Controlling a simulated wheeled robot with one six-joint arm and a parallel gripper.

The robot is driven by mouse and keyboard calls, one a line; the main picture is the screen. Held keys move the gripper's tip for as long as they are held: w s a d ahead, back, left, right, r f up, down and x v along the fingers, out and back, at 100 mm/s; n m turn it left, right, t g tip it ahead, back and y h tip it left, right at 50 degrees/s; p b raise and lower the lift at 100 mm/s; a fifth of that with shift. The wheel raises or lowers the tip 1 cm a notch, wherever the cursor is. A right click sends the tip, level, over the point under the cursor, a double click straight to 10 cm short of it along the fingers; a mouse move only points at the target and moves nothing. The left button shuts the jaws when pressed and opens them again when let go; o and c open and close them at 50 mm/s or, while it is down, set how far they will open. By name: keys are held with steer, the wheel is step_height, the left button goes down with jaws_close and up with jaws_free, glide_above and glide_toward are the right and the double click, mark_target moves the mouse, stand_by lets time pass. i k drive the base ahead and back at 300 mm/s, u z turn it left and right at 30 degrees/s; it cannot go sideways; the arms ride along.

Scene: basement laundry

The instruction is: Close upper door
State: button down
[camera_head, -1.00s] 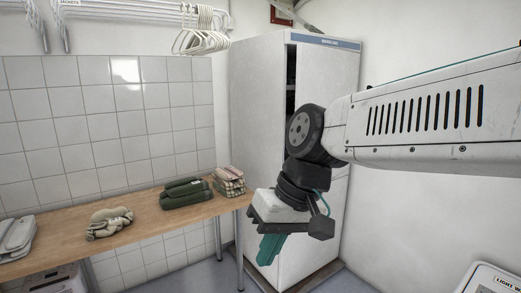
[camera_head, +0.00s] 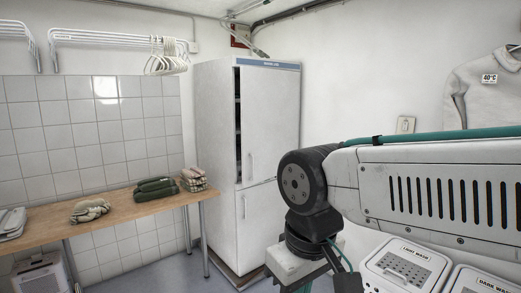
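A tall white cabinet (camera_head: 216,140) stands in the back corner. Its upper door (camera_head: 272,120) is ajar. A dark gap with shelf edges runs down the door's left side, from the top to the lower door. The upper door has a vertical handle near its lower left. The lower door (camera_head: 262,222) looks shut and has its own handle. My gripper (camera_head: 306,268) is at the bottom edge of the picture, right of and nearer than the cabinet, apart from the doors. Its fingers are mostly cut off by the frame, so their opening is hidden.
A wooden table (camera_head: 125,212) with folded green cloths (camera_head: 155,188) and other laundry stands left of the cabinet. Hangers (camera_head: 165,60) hang from a wall rack above. White lidded laundry bins (camera_head: 405,265) stand at lower right. Some floor shows before the cabinet.

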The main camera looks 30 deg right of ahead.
mark_target(270, 99)
steer(key=z, duration=1.3)
steer(key=i, duration=1.6)
steer(key=u, duration=0.9)
steer(key=i, duration=0.5)
steer(key=u, duration=0.5)
